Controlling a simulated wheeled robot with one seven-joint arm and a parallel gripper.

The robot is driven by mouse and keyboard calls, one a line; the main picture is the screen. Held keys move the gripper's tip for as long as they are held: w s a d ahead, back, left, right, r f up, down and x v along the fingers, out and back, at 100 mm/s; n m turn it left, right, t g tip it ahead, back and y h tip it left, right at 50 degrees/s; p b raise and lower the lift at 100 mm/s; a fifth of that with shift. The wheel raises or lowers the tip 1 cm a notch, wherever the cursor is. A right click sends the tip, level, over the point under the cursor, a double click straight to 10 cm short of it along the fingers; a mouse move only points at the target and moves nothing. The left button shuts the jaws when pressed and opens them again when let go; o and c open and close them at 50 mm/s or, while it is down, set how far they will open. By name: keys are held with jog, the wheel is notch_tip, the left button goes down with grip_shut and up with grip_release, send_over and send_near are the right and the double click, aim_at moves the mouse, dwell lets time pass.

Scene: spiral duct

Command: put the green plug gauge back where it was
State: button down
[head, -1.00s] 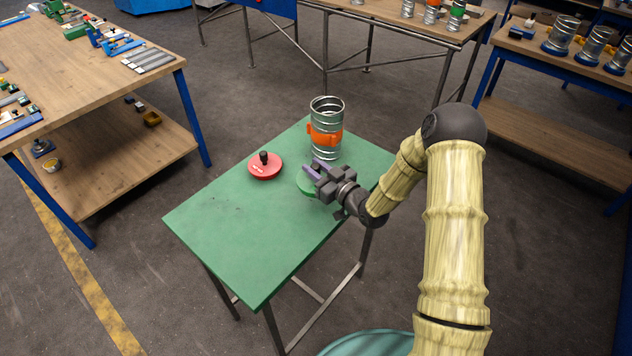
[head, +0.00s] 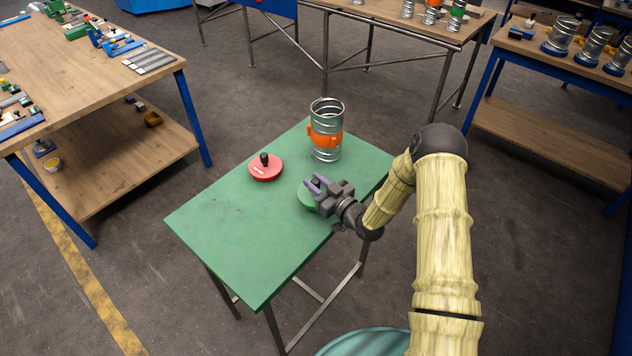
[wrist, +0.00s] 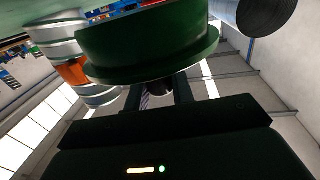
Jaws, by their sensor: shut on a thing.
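The green plug gauge (head: 306,198) is a round disc with a dark knob, over the right part of the green table. A red plug gauge (head: 266,171) with a black knob sits on the table to the left.
A spiral duct (head: 327,152) with an orange clamp stands upright on the green table (head: 240,235), just behind my gripper. The table's front left part is clear. Wooden benches (head: 150,80) with tools and ducts stand around, apart from it.

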jog(key=shift+f+b, duration=0.35)
jog(key=shift+b, duration=0.1)
jog(key=shift+s+f+b, duration=0.15)
jog(key=shift+f+b, duration=0.1)
jog(key=shift+b, duration=0.1)
jog(key=c, duration=1.2)
grip_release()
jog(key=shift+s+f, duration=0.1)
jog(key=shift+f, duration=0.1)
jog(key=shift+r, duration=0.15)
jog(key=shift+w+r+p, duration=0.2)
jog(key=shift+r+p, duration=0.35)
jog(key=shift+p, duration=0.35)
jog(key=b+v, duration=0.4)
jog(key=v, duration=0.8)
jog(key=shift+r, duration=0.15)
